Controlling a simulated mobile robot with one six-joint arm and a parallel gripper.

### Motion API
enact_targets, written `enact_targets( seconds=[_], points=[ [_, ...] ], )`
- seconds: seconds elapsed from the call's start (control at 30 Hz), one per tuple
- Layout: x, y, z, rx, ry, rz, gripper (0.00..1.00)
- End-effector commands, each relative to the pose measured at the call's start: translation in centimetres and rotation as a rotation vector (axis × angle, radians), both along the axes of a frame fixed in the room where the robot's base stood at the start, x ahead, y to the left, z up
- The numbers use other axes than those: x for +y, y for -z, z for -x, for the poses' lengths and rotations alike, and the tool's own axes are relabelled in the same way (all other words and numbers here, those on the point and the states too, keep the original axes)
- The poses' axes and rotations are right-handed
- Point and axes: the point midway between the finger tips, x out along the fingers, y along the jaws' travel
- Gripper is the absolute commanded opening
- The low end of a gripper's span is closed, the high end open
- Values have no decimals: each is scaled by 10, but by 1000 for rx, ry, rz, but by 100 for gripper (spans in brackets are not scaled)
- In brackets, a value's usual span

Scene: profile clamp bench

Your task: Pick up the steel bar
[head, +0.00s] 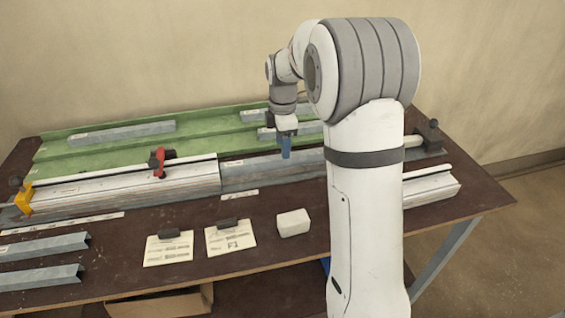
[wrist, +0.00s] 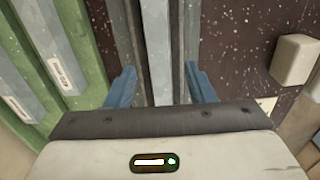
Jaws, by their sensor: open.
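Several grey steel bars are in view, and I cannot tell which one the task means. One long steel piece (head: 245,176) lies along the bench between the white profiles, below my gripper (head: 286,150). In the wrist view, my gripper (wrist: 162,88) has its two blue fingers spread apart and holds nothing. A grey steel strip (wrist: 156,45) runs lengthwise through the gap between the fingers as seen from above. I cannot tell how far the fingertips are above it. My arm hides part of this piece in the head view.
A green tray (head: 90,155) at the back holds several steel bars (head: 122,132). A white profile (head: 120,184) with a red clamp (head: 157,162) lies left. Two steel channels (head: 45,246) lie front left. Paper cards (head: 230,240) and a white block (head: 293,222) sit in front.

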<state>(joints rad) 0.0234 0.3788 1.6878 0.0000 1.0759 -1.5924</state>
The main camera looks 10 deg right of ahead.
Motion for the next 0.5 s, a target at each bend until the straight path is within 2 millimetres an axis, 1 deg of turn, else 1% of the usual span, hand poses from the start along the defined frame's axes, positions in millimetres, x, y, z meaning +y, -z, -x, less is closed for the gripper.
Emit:
enact_targets(
  seconds=[0.03,0.2,0.3,0.5],
  points=[
    [1,9,0,3,0,0,49],
    [2,33,0,2,0,0,49],
    [2,38,-1,0,0,0,49],
    [2,39,-1,-1,0,0,49]
  ],
)
